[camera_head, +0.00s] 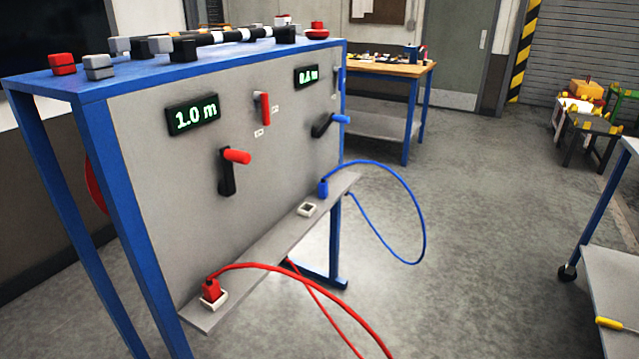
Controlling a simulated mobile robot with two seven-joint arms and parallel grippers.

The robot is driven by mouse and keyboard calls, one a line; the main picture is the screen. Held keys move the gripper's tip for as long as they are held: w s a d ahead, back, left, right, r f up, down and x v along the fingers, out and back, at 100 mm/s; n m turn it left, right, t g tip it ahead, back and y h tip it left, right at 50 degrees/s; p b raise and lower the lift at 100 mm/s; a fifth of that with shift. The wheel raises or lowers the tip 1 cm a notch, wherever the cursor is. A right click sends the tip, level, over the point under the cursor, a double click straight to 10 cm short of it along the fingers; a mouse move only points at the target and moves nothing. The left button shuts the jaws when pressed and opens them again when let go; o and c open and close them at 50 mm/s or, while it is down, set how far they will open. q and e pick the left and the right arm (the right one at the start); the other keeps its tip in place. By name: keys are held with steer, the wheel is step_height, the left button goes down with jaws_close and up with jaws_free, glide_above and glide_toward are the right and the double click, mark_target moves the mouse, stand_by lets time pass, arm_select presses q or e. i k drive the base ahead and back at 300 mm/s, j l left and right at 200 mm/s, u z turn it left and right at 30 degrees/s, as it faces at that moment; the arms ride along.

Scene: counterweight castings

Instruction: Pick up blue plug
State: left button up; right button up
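The blue plug (323,188) stands upright near the far right end of the narrow grey ledge (262,250) on the front of a blue-framed stand. A blue cable (424,232) arcs from its top out to the right and loops back under the ledge. Whether the plug sits in a socket is too small to tell. Neither of my grippers is in view.
A red plug (211,290) sits in a white socket at the ledge's near end, its red cable (330,292) arcing right. An empty white socket (306,209) lies between the plugs. A red-handled lever (229,171) and a blue-handled lever (327,124) project above the ledge.

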mark_target(322, 186)
steer(key=i+l+u, duration=0.15)
steer(key=i+l, duration=0.2)
steer(key=i+l+u, duration=0.1)
steer(key=i+l, duration=0.2)
steer(key=i+l+u, duration=0.15)
steer(key=i+l, duration=0.15)
steer(key=l, duration=0.2)
steer(key=i+l+u, duration=0.15)
steer(key=i+l, duration=0.15)
steer(key=l, duration=0.15)
steer(key=i+l+u, duration=0.1)
steer(key=i+l, duration=0.15)
steer(key=l, duration=0.25)
